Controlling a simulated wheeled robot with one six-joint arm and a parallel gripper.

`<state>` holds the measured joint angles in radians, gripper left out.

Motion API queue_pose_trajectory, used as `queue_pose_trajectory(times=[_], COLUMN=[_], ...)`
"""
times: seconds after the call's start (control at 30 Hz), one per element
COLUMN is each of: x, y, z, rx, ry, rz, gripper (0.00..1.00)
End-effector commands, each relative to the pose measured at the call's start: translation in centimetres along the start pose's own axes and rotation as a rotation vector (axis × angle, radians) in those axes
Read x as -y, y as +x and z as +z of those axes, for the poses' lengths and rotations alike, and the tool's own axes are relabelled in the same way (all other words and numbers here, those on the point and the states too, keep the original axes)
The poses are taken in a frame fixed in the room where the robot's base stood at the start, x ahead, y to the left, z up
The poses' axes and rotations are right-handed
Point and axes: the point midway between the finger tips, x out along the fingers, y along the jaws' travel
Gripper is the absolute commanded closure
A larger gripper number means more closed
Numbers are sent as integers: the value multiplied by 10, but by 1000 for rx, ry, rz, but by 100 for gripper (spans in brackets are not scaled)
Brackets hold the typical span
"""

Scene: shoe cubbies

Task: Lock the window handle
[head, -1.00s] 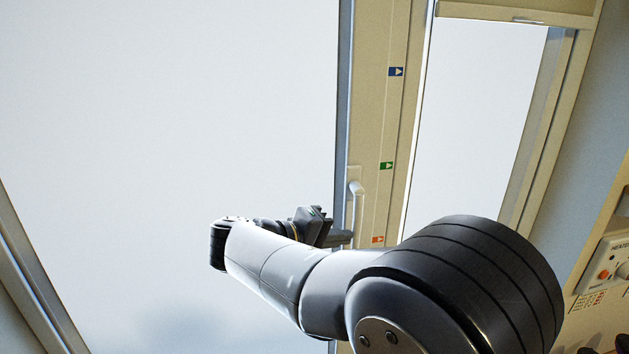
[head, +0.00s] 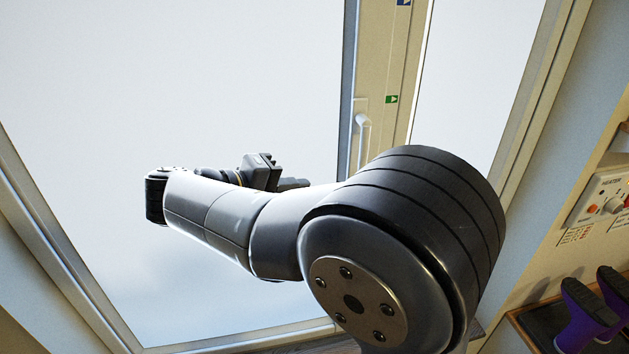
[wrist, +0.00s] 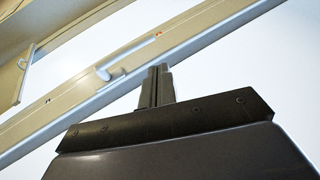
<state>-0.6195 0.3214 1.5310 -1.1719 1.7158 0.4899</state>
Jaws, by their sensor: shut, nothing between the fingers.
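The window handle (head: 362,140) is a pale lever on the cream window frame. In the head view it points down along the frame, and my arm partly covers the area below it. It also shows in the wrist view (wrist: 103,73), left of my fingers. My gripper (head: 303,183) is to the left of the handle and lower in the head view, in front of the glass. Its fingers are together and empty, apart from the handle. They also show in the wrist view (wrist: 158,70).
A green arrow label (head: 391,99) and a blue one (head: 404,3) mark the frame. A heater control panel (head: 603,200) is on the right wall, above purple boots (head: 585,312) in a tray. Bright window glass (head: 180,80) fills the left.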

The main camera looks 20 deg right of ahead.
Motion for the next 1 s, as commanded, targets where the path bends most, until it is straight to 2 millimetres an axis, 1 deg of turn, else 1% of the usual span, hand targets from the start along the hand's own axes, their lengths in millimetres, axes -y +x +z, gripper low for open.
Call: queue_pose_trajectory(times=[0.03,0.1,0.2,0.33,0.63,0.73,0.83,1.0], x=[4,6,9,10,10,8,5,-5], y=[-8,-17,-25,-29,-29,-26,-18,9], z=[0,0,0,1,1,1,1,1], rx=[-4,-3,-1,0,0,1,2,5], ry=[-1,0,0,1,1,1,2,2], rz=[-1,0,0,0,0,0,1,1], gripper=[100,100,100,100,100,100,100,100])
